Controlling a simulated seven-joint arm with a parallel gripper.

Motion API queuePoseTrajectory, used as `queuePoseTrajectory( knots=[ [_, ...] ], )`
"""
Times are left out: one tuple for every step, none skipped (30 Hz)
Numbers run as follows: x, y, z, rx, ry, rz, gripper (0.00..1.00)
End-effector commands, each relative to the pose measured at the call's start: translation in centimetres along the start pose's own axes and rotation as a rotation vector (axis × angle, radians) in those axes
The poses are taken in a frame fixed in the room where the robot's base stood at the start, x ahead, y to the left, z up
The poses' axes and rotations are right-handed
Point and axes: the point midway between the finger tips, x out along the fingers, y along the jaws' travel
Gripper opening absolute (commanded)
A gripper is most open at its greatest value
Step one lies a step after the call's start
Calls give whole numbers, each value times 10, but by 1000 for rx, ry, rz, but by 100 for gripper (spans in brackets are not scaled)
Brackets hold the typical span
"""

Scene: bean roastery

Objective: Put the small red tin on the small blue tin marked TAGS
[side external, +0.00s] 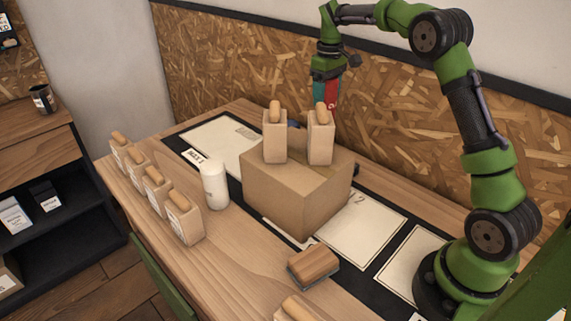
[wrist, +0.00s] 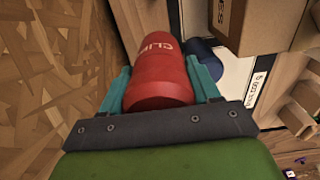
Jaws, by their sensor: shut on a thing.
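The small red tin (side external: 332,92) is held in the air by my gripper (side external: 327,93), above and behind the cardboard box. In the wrist view, the red tin (wrist: 158,62) lies between the teal fingers of my gripper (wrist: 162,88), with pale lettering starting "CLI" on its side. A small blue tin (side external: 292,124) shows only as a sliver behind the two bags in the side view. In the wrist view the blue tin (wrist: 203,52) is partly hidden beside the red tin, apart from it and lower down. Its marking cannot be read.
A large cardboard box (side external: 285,195) stands mid-table with two tan bags (side external: 275,142) (side external: 320,143) on top. A white canister (side external: 214,186) and several clipped bags (side external: 184,221) stand left of it. A wood-topped block (side external: 313,265) lies in front. Pale mat panels (side external: 362,232) beside the box are clear.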

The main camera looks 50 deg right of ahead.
Motion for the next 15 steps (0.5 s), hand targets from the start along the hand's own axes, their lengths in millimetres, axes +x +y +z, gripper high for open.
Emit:
queuePoseTrajectory(
  knots=[
    [-4,-7,-14,2,3,1,21],
    [-7,-11,-21,6,3,2,21],
    [-11,-16,-30,12,5,2,21],
    [-14,-20,-35,17,4,2,21],
    [-16,-25,-41,22,5,2,21],
    [-21,-31,-48,31,4,2,21],
    [-24,-36,-52,38,5,2,21],
    [-28,-40,-56,45,6,3,21],
    [-32,-46,-61,57,5,2,21],
    [-36,-50,-63,66,6,3,21],
    [-40,-54,-65,74,6,3,21],
    [-45,-58,-67,85,6,3,21],
    [-48,-60,-68,94,6,4,21],
    [-51,-62,-68,102,7,4,21],
    [-55,-63,-68,110,6,4,21]
  ],
)
